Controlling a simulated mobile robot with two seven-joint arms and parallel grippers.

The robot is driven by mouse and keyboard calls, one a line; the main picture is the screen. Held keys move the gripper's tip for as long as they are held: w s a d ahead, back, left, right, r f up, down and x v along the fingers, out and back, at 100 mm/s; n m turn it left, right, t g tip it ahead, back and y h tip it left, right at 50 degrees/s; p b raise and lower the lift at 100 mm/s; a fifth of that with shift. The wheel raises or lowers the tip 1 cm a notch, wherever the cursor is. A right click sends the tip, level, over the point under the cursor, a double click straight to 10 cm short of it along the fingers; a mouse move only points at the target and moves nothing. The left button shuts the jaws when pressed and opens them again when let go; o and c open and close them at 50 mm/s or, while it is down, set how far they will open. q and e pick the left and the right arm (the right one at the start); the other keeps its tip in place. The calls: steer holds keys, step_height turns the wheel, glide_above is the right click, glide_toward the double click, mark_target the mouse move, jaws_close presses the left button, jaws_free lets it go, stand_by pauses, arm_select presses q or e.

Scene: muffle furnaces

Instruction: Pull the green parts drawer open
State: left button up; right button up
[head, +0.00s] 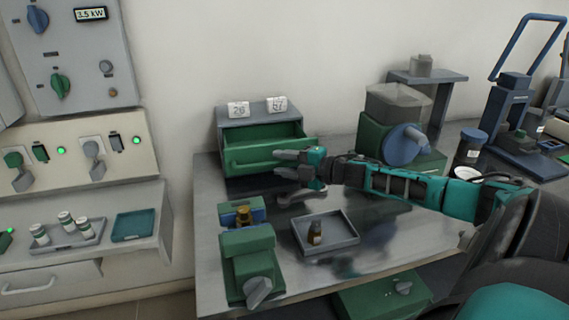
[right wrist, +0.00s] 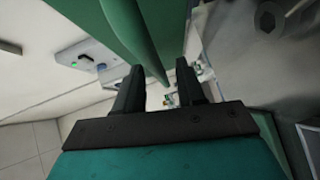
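The green parts drawer (head: 262,160) shows in the head view, in a grey cabinet at the back left of the bench. It stands partly out, and its inside shows over the front panel. My right gripper (head: 280,164) is just in front of the right part of the drawer front, its fingers pointing left and apart. In the right wrist view, the two fingers (right wrist: 160,88) are spread with background visible between them. A green panel (right wrist: 115,25), likely the drawer, hangs close above them; I cannot tell whether they touch it. My left gripper is not in view.
Two number cards (head: 238,109) stand on the cabinet. A grey tray (head: 342,243) with a small bottle (head: 315,232) and a green vise-like device (head: 250,262) stand in front on the bench (head: 210,205). A green machine with a blue disc (head: 404,146) stands at right.

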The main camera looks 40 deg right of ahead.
steer(key=shift+s, duration=0.1)
steer(key=shift+v, duration=1)
steer(key=p+v, duration=0.4)
steer(key=v, duration=0.6)
steer(key=shift+s, duration=0.4)
steer(key=shift+d, duration=0.1)
